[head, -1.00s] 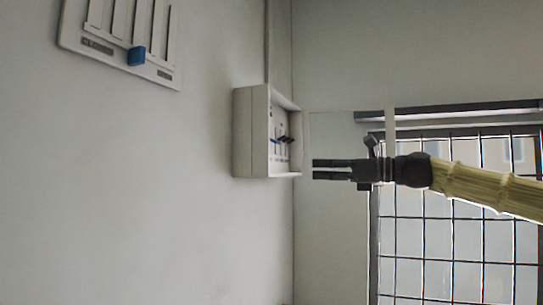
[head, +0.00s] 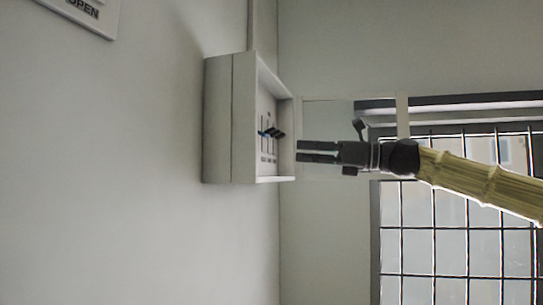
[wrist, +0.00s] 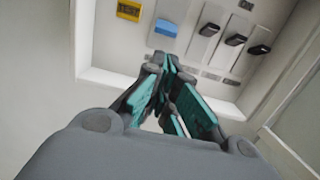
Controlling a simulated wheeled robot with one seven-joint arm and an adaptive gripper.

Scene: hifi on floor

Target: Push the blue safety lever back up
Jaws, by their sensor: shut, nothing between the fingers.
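The blue lever (wrist: 165,28) shows in the wrist view on a pale panel inside a shallow box, left of several black levers (wrist: 236,39). In the head view, which looks turned sideways, the blue lever (head: 262,133) is small, beside the black ones. My gripper (head: 298,151) is just outside the open front of the box, fingers pointing in. In the wrist view my gripper (wrist: 169,68) is shut and empty, its tips below the blue lever in the picture. Whether they touch anything is unclear.
The grey box (head: 218,120) is fixed to a plain wall, and its raised rim (wrist: 105,80) surrounds the lever panel. A sign marked OPEN (head: 85,10) is at upper left. A gridded window (head: 455,220) is behind my arm.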

